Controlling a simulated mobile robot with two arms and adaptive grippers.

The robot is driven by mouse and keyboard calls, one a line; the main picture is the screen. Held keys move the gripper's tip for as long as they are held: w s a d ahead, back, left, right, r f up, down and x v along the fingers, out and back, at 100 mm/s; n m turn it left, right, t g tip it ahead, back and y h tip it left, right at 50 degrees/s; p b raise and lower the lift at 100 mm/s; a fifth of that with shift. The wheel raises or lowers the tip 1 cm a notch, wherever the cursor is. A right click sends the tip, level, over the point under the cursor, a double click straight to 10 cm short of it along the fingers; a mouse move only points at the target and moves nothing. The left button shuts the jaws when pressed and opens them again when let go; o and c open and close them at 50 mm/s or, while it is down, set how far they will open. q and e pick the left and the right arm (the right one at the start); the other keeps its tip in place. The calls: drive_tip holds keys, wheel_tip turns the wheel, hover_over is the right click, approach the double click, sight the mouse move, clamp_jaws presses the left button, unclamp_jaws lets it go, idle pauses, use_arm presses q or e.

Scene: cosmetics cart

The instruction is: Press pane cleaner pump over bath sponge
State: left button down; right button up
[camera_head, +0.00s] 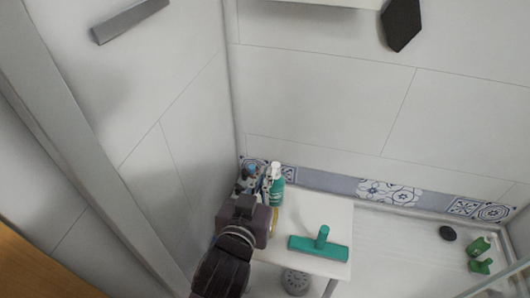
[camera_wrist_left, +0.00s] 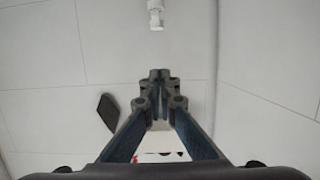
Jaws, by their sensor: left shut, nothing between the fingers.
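A teal bottle with a white top (camera_head: 276,185), which looks like the pane cleaner, stands upright at the back left of a white bench (camera_head: 325,212). My left gripper (camera_head: 247,181) is shut and empty, just left of the bottle's top; I cannot tell whether they touch. Its closed fingertips (camera_wrist_left: 160,76) also show in the left wrist view. A yellow thing (camera_head: 275,220), possibly the bath sponge, shows in part behind my left wrist. My right gripper is not in view.
A green squeegee (camera_head: 319,245) lies on the bench's front part. Tiled walls stand close at left and behind. A dark hexagonal thing (camera_head: 401,24) is on the back wall.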

use_arm(q)
drive_tip(key=shift+s, duration=0.1)
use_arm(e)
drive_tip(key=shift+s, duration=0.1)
use_arm(q)
drive_tip(key=b, duration=0.2)
hover_over(274, 171)
wheel_tip(274, 171, down, 2)
drive_tip(key=shift+f, duration=0.2)
wheel_tip(274, 171, down, 3)
drive_tip(key=shift+f+b, duration=0.2)
drive_tip(key=shift+b, duration=0.15)
drive_tip(key=shift+f, duration=0.35)
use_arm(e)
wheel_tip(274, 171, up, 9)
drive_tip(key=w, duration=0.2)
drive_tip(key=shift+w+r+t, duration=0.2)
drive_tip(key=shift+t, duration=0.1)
